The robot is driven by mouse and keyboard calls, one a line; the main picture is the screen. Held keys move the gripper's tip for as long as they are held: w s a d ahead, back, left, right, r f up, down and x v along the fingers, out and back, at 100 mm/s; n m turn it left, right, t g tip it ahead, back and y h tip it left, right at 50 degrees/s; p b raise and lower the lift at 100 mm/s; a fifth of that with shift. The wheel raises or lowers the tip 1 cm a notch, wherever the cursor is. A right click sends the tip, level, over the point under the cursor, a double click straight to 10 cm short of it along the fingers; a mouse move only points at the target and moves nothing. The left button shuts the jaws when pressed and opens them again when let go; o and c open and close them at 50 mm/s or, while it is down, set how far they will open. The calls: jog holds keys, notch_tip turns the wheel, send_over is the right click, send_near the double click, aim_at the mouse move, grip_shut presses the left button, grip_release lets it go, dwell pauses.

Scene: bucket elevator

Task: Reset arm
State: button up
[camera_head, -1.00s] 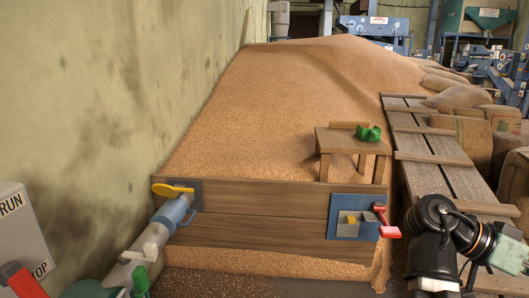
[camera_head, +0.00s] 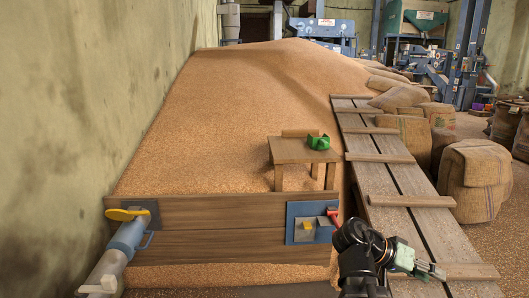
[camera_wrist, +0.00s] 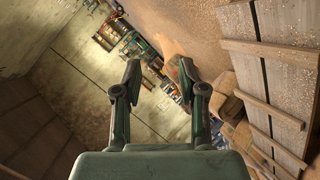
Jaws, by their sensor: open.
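The wrist picture is tilted and shows the wall, grain and planks beyond the fingers. My arm hides part of the ramp's lower end and the right end of the wooden board.
A plank ramp (camera_head: 398,183) runs along the grain heap (camera_head: 230,110). A small table (camera_head: 295,152) bears a green object (camera_head: 318,142). A wooden board (camera_head: 220,213) carries a blue panel (camera_head: 305,228). A pipe (camera_head: 128,238) stands left. Sacks (camera_head: 475,178) stand right of the ramp.

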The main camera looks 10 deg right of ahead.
jog(key=w+a+f+n+y+p, duration=0.1)
jog(key=a+f+n+y+p, duration=0.2)
jog(key=f, duration=0.4)
jog(key=w+a+f+n+t+y+p, duration=0.1)
jog(key=a+f+n+p, duration=0.2)
jog(key=a+f+p, duration=0.35)
jog(key=w+a+f+n+y+p, duration=0.1)
jog(key=a+f+n+y+p, duration=0.15)
jog(key=f, duration=0.65)
jog(key=s+a+f+g+y+p, duration=0.1)
jog(key=s+a+f+y+p, duration=0.1)
jog(key=s+a+f+p, duration=0.2)
jog(key=s+a+f+n+g+y+p, duration=0.1)
jog(key=s+a+f+p, duration=0.2)
jog(key=s+a+p, duration=0.2)
jog(key=s+a+f+n+g+y+p, duration=0.1)
jog(key=s+a+f+p, duration=0.3)
jog(key=s+a, duration=0.5)
jog(key=s+y+p, duration=0.1)
jog(key=s, duration=0.3)
jog(key=shift+s+a+f+g+y, duration=0.3)
jog(key=shift+f+g+y, duration=0.05)
jog(key=shift+g, duration=0.05)
jog(key=shift+n, duration=0.25)
